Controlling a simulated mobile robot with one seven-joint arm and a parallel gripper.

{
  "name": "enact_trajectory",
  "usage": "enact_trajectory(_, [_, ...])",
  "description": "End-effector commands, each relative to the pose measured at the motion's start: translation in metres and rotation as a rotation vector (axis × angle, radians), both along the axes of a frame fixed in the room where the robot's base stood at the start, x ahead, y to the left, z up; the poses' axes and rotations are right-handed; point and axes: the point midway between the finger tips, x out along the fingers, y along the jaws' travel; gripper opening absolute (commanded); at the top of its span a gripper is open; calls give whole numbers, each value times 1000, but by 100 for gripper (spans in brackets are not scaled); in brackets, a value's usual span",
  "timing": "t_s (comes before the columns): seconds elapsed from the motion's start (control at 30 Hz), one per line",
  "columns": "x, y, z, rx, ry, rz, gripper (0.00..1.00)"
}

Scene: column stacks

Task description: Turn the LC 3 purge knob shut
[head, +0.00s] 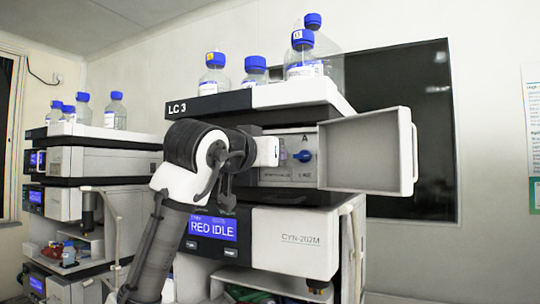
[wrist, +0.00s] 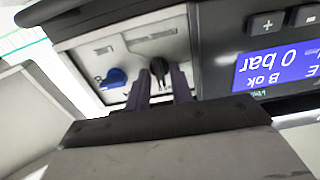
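The LC 3 stack (head: 205,105) stands in the middle of the head view, with its front compartment open. A blue knob (head: 303,155) sits on the recessed panel under a letter A. In the wrist view, turned upside down, the blue knob (wrist: 113,78) is left of a black knob (wrist: 159,67). My gripper (wrist: 160,72) is open, its two fingers on either side of the black knob; I cannot tell whether they touch it. In the head view my arm hides the black knob and the fingers. The small labels under the knobs are too blurred to read surely.
The open door (head: 365,150) juts out right of the compartment. Blue-capped bottles (head: 213,75) stand on top. A module below has a blue display (head: 212,228) reading RED IDLE. The wrist view shows a display (wrist: 275,68) reading 0 bar. Another stack (head: 80,160) stands left.

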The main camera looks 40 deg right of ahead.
Motion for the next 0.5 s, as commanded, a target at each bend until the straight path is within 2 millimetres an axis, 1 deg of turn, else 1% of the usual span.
enact_trajectory(0.33, [0,1,0,0,0,0,30])
enact_trajectory(0.43, [-3,7,-1,-2,-1,0,30])
enact_trajectory(0.5, [-6,16,-2,-3,-1,0,30])
